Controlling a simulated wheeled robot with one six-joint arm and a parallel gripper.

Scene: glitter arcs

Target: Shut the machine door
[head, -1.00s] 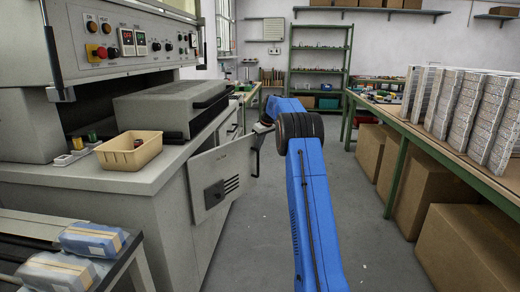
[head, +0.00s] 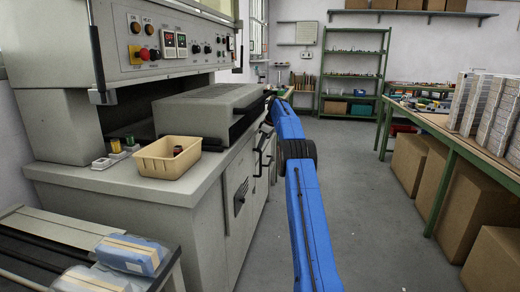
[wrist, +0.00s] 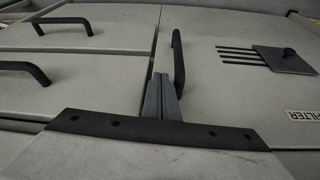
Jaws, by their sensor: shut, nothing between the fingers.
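The machine door (head: 238,192) is a pale grey panel with dark slots and a dark latch, low on the front of the grey machine. In the head view it lies about in line with the cabinet front; a small remaining gap cannot be ruled out. In the wrist view the door (wrist: 222,88) shows its slots, latch knob, a FILTER label and a black handle (wrist: 178,58). It looks level with the panels beside it. My gripper (wrist: 161,78) is shut and empty, close to the handle; contact cannot be told. My arm hides it in the head view.
A beige bin (head: 168,158) stands on the machine's counter (head: 110,185). Blue packs (head: 132,253) lie on a rack at the lower left. A green-framed bench with cartons (head: 485,200) below stands at the right. The aisle floor (head: 375,215) is clear.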

